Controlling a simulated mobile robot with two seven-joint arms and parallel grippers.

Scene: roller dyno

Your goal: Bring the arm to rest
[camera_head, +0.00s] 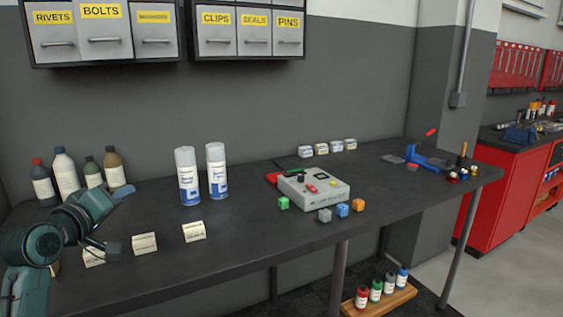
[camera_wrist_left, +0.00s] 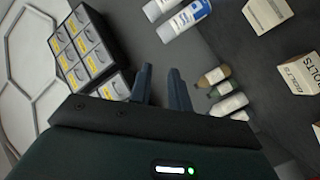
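My left arm (camera_head: 72,222) comes in at the left of the head view, in teal and dark grey, over the left end of the dark workbench. Its left gripper (camera_head: 118,221) is near the bottles and the small white boxes. In the left wrist view the two dark fingers of this gripper (camera_wrist_left: 161,86) stand apart with nothing between them, so it is open and empty. My right arm and gripper are in neither view.
The workbench (camera_head: 270,235) carries several bottles (camera_head: 66,174), two spray cans (camera_head: 188,176), small boxes (camera_head: 194,231), a grey device (camera_head: 313,190) with coloured cubes around it, and a blue tool (camera_head: 428,157). Labelled drawers (camera_head: 104,32) hang on the wall above. The bench's front middle is clear.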

